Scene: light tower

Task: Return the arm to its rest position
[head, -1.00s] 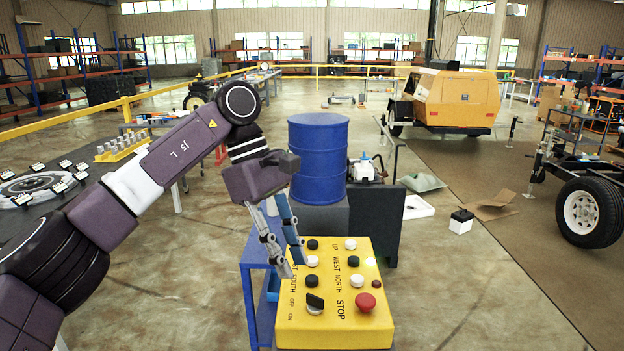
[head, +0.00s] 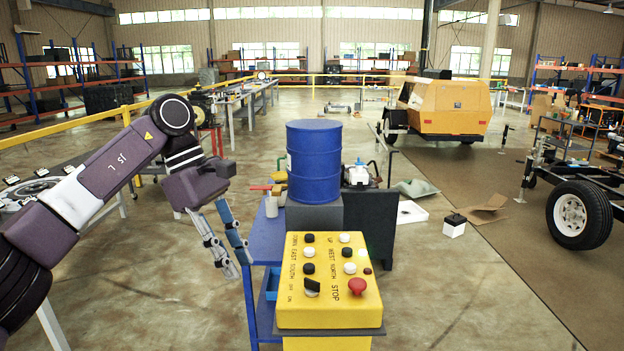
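My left gripper (head: 236,262) hangs in the air to the left of the yellow control box (head: 330,312), fingers pointing down. Its two fingers are apart with nothing between them. It does not touch the box. The box has several black and white buttons, a black switch (head: 311,287) and a red stop button (head: 357,286) on its sloping top. My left arm comes in from the left edge, bent at a raised elbow. My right gripper is not in view.
A blue cart (head: 262,247) stands just behind and beside the gripper. A blue drum (head: 314,160) stands behind the control box. A trailer wheel (head: 572,216) and a yellow generator trailer (head: 444,105) are at the right. Open floor lies left of the cart.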

